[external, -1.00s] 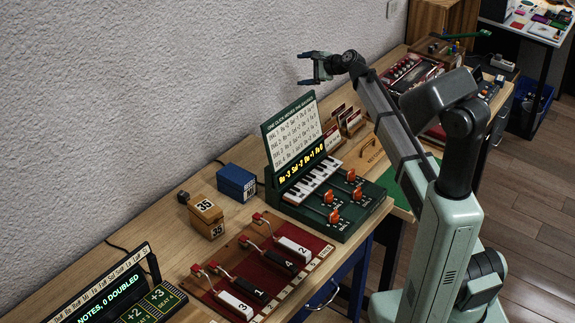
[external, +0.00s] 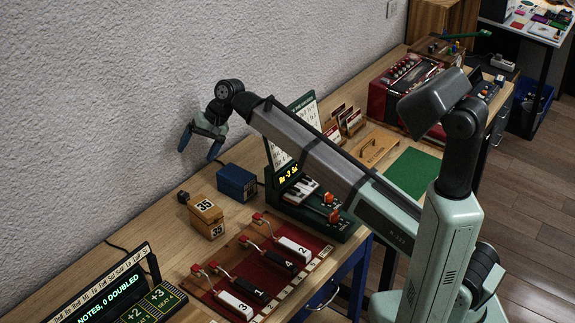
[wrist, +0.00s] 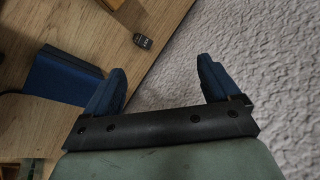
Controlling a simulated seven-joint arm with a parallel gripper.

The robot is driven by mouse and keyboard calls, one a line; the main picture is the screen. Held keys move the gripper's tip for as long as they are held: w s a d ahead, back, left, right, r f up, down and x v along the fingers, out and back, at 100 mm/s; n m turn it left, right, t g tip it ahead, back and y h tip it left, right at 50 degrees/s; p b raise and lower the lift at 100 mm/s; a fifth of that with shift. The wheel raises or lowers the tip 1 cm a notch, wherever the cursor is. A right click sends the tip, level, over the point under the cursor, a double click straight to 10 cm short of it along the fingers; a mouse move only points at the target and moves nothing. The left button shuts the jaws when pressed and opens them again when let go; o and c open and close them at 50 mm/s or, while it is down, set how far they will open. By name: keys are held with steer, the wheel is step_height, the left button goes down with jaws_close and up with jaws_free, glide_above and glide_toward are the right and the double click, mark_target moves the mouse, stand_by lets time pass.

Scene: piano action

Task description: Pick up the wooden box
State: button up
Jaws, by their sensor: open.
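A small wooden box (external: 206,218) with "35" labels stands on the bench near the wall in the external view. It looks like two light-brown parts, one above the other. A larger wooden crate (external: 444,22) stands at the far end of the bench; I cannot tell from the pictures which is the task's box. My gripper (external: 199,146) is open and empty, its blue fingers pointing down, in the air above the small box's area, near the wall. In the wrist view, my gripper (wrist: 162,72) has nothing between its fingers, and no wooden box shows clearly.
A blue box (external: 237,183) stands right of the small wooden box, also in the wrist view (wrist: 62,74). A small dark object (external: 183,197) lies at left. The red lever board (external: 262,268) and green keyboard unit (external: 318,222) stand nearby. The textured wall is close behind my gripper.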

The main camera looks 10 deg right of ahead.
mark_target(204, 205)
steer(key=s+n+h, duration=0.2)
steer(key=s, duration=0.1)
steer(key=s+f+n+h, duration=0.1)
steer(key=s+h, duration=0.1)
steer(key=s, duration=0.2)
steer(key=s+f+n+h, duration=0.1)
steer(key=s+n+h, duration=0.1)
steer(key=s, duration=0.2)
steer(key=shift+d+f+n+t, duration=0.2)
steer(key=shift+n+t, duration=0.1)
steer(key=shift+t, duration=0.1)
steer(key=shift+s+f, duration=0.15)
step_height(204, 205, down, 8)
steer(key=shift+f, duration=0.1)
steer(key=shift+s+d+f, duration=0.1)
steer(key=shift+f, duration=1.2)
steer(key=shift+s+f, duration=0.1)
steer(key=shift+f, duration=1.15)
steer(key=shift+c, duration=0.3)
